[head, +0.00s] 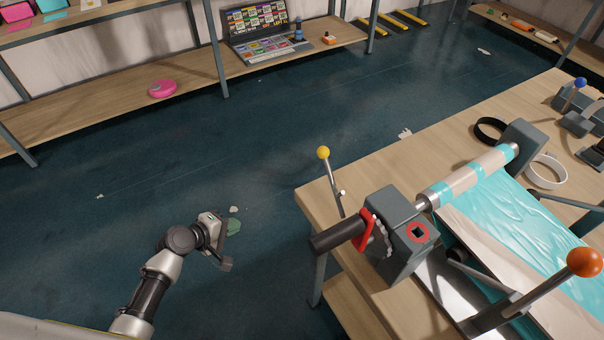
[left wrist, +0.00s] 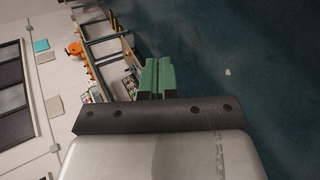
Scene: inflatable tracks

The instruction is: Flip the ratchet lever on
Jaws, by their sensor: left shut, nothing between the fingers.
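A grey machine block (head: 398,245) stands at the near left corner of the wooden workbench. A red lever (head: 365,230) sits on its left side, beside a toothed wheel and a dark cylindrical handle (head: 338,234); I take it as the ratchet lever. I cannot tell whether it is on or off. My left gripper (head: 234,227) is over the floor, left of the bench and well apart from the lever. Its green fingers are shut together and empty, as the left wrist view shows (left wrist: 157,76). My right gripper is not in view.
A yellow-ball lever (head: 323,153) rises at the bench's left edge, and an orange-ball lever (head: 584,263) at the right. A turquoise-striped roller (head: 470,178) feeds a turquoise sheet (head: 520,220). The floor between gripper and bench is clear.

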